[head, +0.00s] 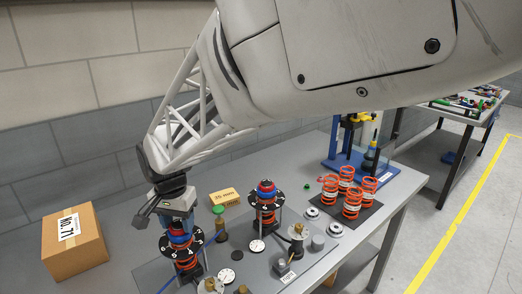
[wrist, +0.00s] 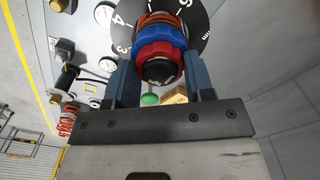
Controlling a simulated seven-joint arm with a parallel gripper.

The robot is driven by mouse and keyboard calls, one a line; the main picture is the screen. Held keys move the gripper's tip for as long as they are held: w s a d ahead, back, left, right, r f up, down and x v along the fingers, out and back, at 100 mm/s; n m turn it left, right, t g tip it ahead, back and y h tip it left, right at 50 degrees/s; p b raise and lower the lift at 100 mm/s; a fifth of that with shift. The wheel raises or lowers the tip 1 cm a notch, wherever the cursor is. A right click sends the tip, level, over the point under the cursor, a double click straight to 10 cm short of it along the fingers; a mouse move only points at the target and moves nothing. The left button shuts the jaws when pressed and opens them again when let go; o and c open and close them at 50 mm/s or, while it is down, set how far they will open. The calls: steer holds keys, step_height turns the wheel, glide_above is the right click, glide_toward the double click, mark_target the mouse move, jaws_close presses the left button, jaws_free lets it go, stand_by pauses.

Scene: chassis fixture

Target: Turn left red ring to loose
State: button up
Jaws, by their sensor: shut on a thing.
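The left damper unit stands on the bench in the head view, with a black numbered dial (head: 182,254) and an orange spring below it. In the wrist view its blue ring (wrist: 178,30), red ring (wrist: 147,52) and black end cap (wrist: 159,71) face me, with the dial (wrist: 119,28) behind them. My gripper (head: 176,222) is over the top of this unit, pointing down. In the wrist view the blue-grey fingers of my gripper (wrist: 161,65) lie on both sides of the red ring and appear shut on it. The head view partly hides the red ring behind the fingers.
A second unit with a dial (head: 266,203) stands to the right. Several orange springs (head: 351,204) stand on a black mat farther right. A cardboard box (head: 74,246) is at the left, and a small yellow box (head: 225,197) lies behind. Gauges and brass fittings (head: 297,240) crowd the front.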

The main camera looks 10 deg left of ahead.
steer(key=n, duration=0.7)
stand_by(0.4)
steer(key=o, duration=0.9)
steer(key=shift+r, duration=3.95)
